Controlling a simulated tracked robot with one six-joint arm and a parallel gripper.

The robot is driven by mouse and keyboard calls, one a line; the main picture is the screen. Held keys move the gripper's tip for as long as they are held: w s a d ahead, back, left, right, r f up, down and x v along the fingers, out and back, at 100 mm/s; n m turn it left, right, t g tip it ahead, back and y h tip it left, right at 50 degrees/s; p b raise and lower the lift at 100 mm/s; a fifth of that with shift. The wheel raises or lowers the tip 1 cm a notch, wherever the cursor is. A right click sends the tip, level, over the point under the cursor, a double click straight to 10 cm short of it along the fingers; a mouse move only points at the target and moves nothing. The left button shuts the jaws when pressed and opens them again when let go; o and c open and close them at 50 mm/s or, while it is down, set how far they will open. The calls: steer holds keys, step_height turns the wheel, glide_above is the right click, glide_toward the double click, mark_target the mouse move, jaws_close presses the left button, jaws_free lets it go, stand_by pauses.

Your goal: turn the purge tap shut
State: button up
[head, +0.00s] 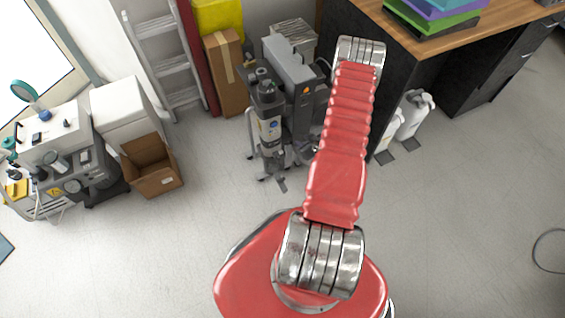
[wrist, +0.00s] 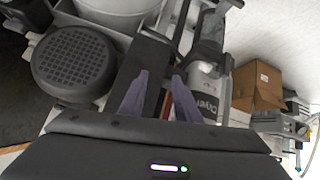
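I cannot make out the purge tap for certain in either view. In the wrist view my gripper (wrist: 157,92) is open, its two bluish fingers apart with nothing clearly held between them. A small red and pale patch (wrist: 168,106) shows between the fingers; I cannot tell what it is. The fingers are over grey machinery, beside a round black grilled cover (wrist: 75,62) on the left and a labelled grey cylinder (wrist: 206,92) on the right. In the head view a grey machine with a cylinder (head: 268,115) stands upright at centre. My arm hides the gripper there.
A black-sided desk (head: 400,75) stands to the right, with white containers (head: 414,112) beside it. Another machine (head: 80,165) and an open cardboard box (head: 150,165) are at left. A ladder (head: 165,65) and a taller box (head: 227,75) stand behind. The front floor is clear.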

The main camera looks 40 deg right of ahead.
steer(key=s+a+f+t, duration=0.4)
steer(key=s+a+f, duration=0.1)
steer(key=a+f, duration=0.15)
steer(key=m+t+h, duration=0.2)
steer(key=t, duration=0.3)
glide_toward(280, 161)
steer(key=a+v, duration=0.1)
steer(key=v, duration=0.4)
steer(key=shift+d+r, duration=0.2)
steer(key=shift+r, duration=0.2)
steer(key=shift+w, duration=0.15)
steer(key=shift+d+f+x, duration=0.1)
steer(key=shift+x, duration=3.3)
steer(key=shift+d+f+x, duration=0.15)
steer(key=shift+x, duration=3.25)
